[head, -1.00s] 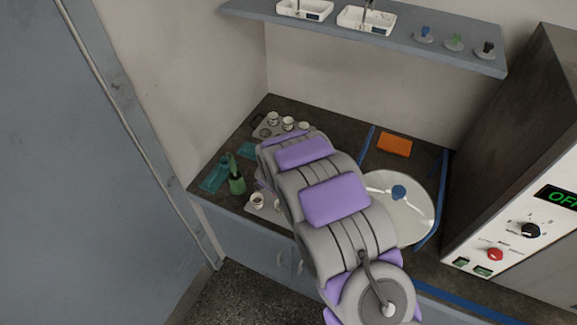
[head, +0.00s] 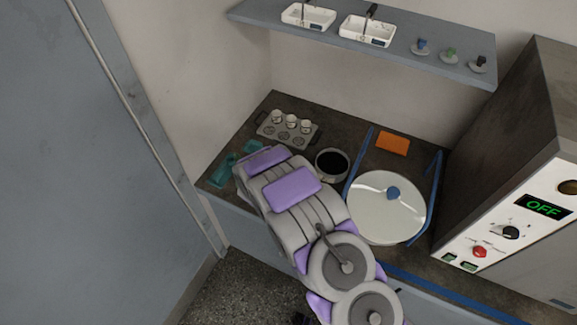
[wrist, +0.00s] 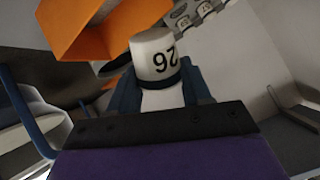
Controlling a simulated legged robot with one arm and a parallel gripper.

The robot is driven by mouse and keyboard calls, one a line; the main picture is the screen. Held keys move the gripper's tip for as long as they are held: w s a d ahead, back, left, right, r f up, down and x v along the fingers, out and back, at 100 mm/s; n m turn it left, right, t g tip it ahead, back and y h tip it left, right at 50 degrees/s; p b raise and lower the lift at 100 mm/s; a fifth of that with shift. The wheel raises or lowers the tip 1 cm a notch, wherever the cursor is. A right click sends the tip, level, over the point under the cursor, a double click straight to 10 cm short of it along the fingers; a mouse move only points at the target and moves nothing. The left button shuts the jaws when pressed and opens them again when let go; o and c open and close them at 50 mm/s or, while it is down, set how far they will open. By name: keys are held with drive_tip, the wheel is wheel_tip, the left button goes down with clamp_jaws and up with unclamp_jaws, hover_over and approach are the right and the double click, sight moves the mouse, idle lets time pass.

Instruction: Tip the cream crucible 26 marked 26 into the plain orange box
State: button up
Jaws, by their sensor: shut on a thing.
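The cream crucible 26 (wrist: 155,58), with a black 26 on its side, is held between the dark fingers of my gripper (wrist: 155,92) in the wrist view. The gripper is shut on it. The plain orange box (wrist: 105,28) is large at the upper left of the wrist view, with the crucible's end near its lower right edge; I cannot tell the gap between them. My gripper and the held crucible are hidden behind my arm there.
A grey tray (head: 270,131) with several crucibles stands at the back left. A cabinet reading OFF (head: 470,225) bounds the right, a shelf (head: 440,58) the back.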

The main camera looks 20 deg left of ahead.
drive_tip(key=shift+s+a+r+t+p, duration=0.15)
drive_tip(key=shift+t+p, duration=0.35)
drive_tip(key=shift+p, duration=0.55)
drive_tip(key=shift+s+a+n+t+h, duration=0.1)
drive_tip(key=shift+n+t+h, duration=0.6)
drive_tip(key=shift+t, duration=0.2)
drive_tip(key=shift+r+t, duration=0.1)
drive_tip(key=shift+t, duration=0.2)
